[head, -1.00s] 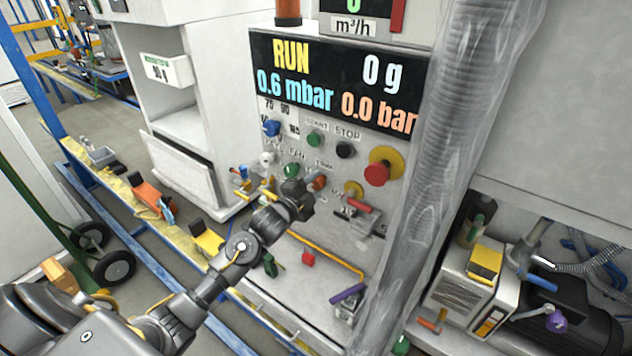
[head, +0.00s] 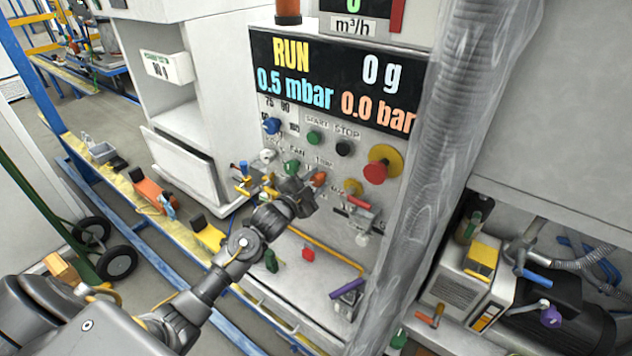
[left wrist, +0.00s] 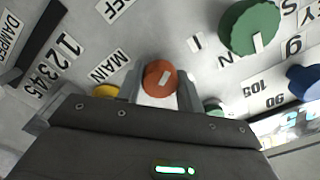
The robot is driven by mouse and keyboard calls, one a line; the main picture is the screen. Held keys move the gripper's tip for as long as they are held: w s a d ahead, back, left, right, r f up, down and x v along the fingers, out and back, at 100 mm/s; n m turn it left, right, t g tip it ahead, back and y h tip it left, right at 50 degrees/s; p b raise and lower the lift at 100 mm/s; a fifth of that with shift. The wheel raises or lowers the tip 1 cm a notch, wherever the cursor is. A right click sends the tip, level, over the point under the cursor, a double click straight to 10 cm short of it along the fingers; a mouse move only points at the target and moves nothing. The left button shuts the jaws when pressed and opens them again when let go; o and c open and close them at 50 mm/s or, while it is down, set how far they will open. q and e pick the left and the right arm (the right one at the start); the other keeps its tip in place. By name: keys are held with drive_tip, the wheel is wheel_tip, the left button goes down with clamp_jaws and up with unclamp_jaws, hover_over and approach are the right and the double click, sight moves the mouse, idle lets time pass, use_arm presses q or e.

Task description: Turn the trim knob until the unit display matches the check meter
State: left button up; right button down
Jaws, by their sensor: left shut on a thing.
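The orange trim knob (head: 319,179) is on the grey control panel, below the TRIM label. My left gripper (head: 304,190) is at this knob. In the left wrist view the two fingers (left wrist: 160,92) are shut on either side of the orange knob (left wrist: 160,77), whose white pointer mark shows. The unit display (head: 338,84) reads RUN, 0 g, 0.5 mbar and 0.0 bar. A small white meter with a green header (head: 168,68), perhaps the check meter, is on the cabinet at left; its figures are too small to read surely. My right gripper is out of view.
A green knob (head: 291,168), a blue knob (head: 271,125), a yellow knob (head: 353,187) and a red emergency button (head: 376,172) are nearby on the panel. A thick ribbed hose (head: 433,150) runs down the panel's right side. A red-handled valve (head: 361,204) is below right.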

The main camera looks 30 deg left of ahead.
use_arm(q)
drive_tip(key=o, duration=1)
drive_tip(key=shift+c, duration=0.2)
drive_tip(key=shift+s+f, duration=0.1)
drive_tip(key=shift+s, duration=0.1)
drive_tip(key=s+a+b, duration=0.1)
drive_tip(key=s+b, duration=0.2)
drive_tip(key=s, duration=0.7)
drive_tip(key=shift+s+a, duration=0.15)
drive_tip(key=shift+a, duration=0.15)
